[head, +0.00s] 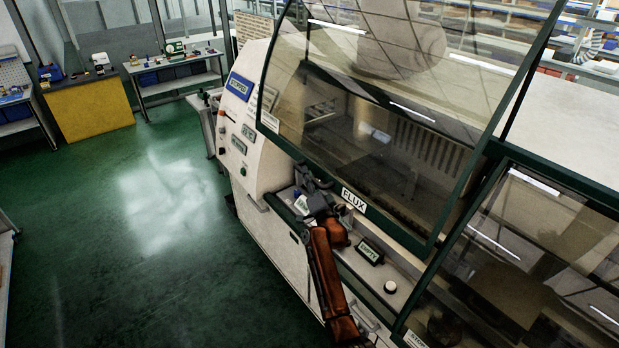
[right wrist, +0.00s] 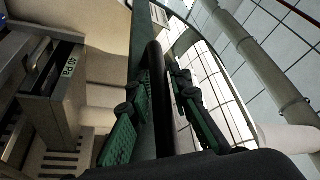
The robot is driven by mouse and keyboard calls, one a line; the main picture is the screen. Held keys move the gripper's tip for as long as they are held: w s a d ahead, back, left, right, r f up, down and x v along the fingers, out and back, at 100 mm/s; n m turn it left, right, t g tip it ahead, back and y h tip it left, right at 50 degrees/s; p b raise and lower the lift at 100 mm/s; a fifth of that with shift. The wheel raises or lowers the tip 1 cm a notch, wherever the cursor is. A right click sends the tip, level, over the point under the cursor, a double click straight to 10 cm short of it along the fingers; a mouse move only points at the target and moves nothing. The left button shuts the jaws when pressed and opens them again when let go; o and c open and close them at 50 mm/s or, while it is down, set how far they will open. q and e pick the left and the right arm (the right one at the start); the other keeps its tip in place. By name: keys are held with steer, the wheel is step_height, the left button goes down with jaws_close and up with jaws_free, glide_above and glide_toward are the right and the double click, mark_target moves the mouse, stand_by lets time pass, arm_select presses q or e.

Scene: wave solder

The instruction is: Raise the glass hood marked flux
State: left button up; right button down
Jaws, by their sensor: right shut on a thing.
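The glass hood marked FLUX (head: 400,140) is a large tinted pane in a dark green frame on the pale machine. Its white FLUX label (head: 354,200) sits on the lower frame edge. My right gripper (head: 318,192) is at that lower edge, just left of the label. In the right wrist view, its green-padded fingers (right wrist: 155,115) lie on both sides of a black handle bar (right wrist: 158,90) and are shut on it. The bar runs along the dark green frame. I cannot tell exactly how far the hood stands from its seat. My left gripper is not in view.
A second glass hood (head: 520,260) stands close on the right. Below the FLUX hood, a ledge carries a small display (head: 370,252) and a white round button (head: 390,287). A control panel (head: 240,140) is at the left end. Open green floor (head: 130,240) lies left.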

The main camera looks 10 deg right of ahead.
steer(key=c, duration=2.2)
jaws_free()
steer(key=shift+r, duration=0.1)
steer(key=shift+c, duration=0.2)
steer(key=o, duration=0.5)
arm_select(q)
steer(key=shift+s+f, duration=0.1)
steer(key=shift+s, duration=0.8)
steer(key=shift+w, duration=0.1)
arm_select(e)
steer(key=shift+s+f, duration=0.1)
steer(key=shift+f, duration=0.1)
steer(key=shift+s+f, duration=0.1)
steer(key=shift+s, duration=0.25)
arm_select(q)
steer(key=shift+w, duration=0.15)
arm_select(e)
steer(key=v, duration=1.1)
